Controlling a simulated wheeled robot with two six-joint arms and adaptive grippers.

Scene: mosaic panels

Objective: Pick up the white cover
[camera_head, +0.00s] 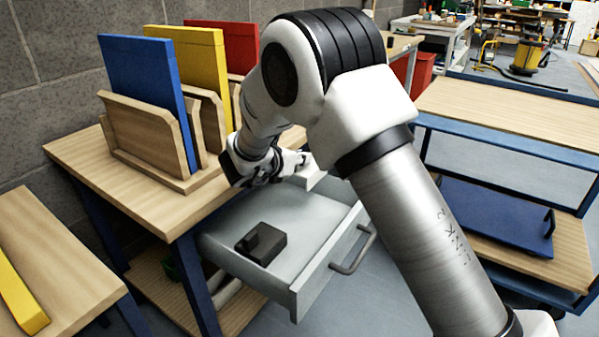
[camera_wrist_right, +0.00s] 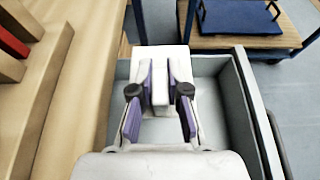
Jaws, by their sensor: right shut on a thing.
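The white cover (camera_head: 310,177) shows in the head view at the end of my right gripper (camera_head: 287,164), over the far part of the open grey drawer. My right gripper hides part of it. In the right wrist view, the white cover (camera_wrist_right: 160,53) has a raised ridge between the purple-padded fingers of my right gripper (camera_wrist_right: 160,90), which is shut on it. The drawer's interior shows around and beyond the cover. I cannot tell how far the cover is above the drawer floor. My left gripper is not in view.
A dark block (camera_head: 262,245) lies in the open drawer (camera_head: 312,218). On the wooden table (camera_head: 90,157), a wooden rack (camera_head: 140,128) holds blue (camera_head: 145,80), yellow and red panels. A blue-framed cart (camera_head: 500,110) stands at the right, with a blue tray (camera_head: 490,215).

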